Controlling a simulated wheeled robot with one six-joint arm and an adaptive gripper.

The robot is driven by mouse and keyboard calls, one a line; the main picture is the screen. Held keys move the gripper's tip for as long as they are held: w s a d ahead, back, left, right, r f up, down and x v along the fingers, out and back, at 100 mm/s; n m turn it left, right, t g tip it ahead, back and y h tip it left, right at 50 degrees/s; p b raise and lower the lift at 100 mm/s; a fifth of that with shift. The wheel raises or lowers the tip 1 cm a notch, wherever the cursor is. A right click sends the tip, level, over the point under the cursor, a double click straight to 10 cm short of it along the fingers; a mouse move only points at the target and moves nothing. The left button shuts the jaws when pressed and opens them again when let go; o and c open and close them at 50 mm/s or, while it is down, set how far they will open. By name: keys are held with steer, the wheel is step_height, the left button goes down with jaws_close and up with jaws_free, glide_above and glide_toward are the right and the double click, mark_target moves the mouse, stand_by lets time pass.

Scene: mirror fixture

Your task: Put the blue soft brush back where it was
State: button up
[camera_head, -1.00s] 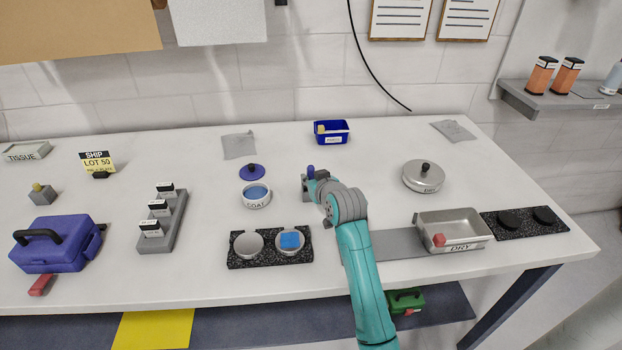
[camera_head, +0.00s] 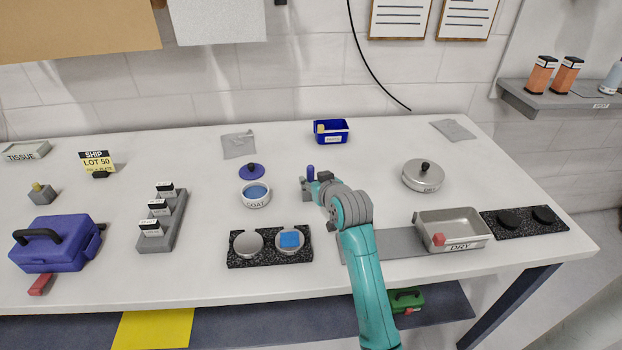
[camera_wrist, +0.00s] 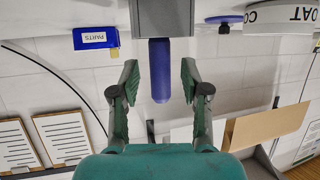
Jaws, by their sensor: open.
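The blue soft brush shows as a blue upright handle (camera_head: 310,170) standing in a small grey block holder (camera_head: 306,189) near the middle of the table. Its bristle end is hidden. In the upside-down wrist view the blue handle (camera_wrist: 160,82) projects from the grey holder (camera_wrist: 163,18). My gripper (camera_head: 318,181) is just to the right of the handle in the head view. In the wrist view its fingers (camera_wrist: 159,78) are open, one on each side of the handle, with gaps on both sides.
Left of the holder are the COAT bowl (camera_head: 256,200) and a blue lid (camera_head: 252,171). A blue PARTS bin (camera_head: 345,131) stands behind. A speckled tray (camera_head: 237,260) with two cups is in front. A metal DRY pan (camera_head: 480,229) and round lid (camera_head: 423,182) are to the right.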

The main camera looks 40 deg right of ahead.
steer(key=v, duration=0.9)
steer(key=shift+s, duration=0.25)
steer(key=shift+a+r, duration=0.1)
steer(key=shift+a, duration=0.05)
